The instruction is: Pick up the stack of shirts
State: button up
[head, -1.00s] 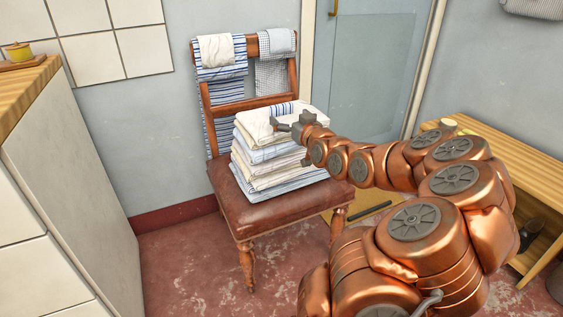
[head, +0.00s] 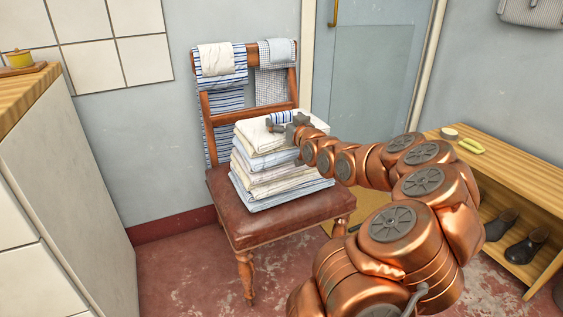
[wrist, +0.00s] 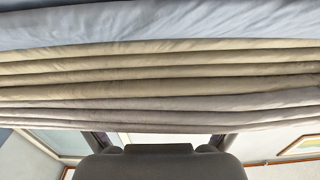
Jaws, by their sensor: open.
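The stack of shirts (head: 262,170) is a pile of several folded white, cream and pale blue cloths, with blue stripes on top. It sits on the brown leather seat of a wooden chair (head: 232,213). My gripper (head: 283,123) is open at the top right of the stack, its fingers reaching over the upper layers. Whether it touches the cloth I cannot tell. In the wrist view, the folded edges of the stack (wrist: 160,70) fill the upper part, close in front of my gripper (wrist: 155,138). The fingertips are partly hidden there.
Striped and checked cloths (head: 222,75) hang over the chair's back. A wooden bench (head: 520,180) with dark shoes (head: 510,235) on its shelf stands at the right, beyond my arm. A pale cabinet (head: 70,190) stands at the left. Red floor is open in front of the chair.

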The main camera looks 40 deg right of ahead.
jog(key=shift+x, duration=1.1)
jog(key=c, duration=1.7)
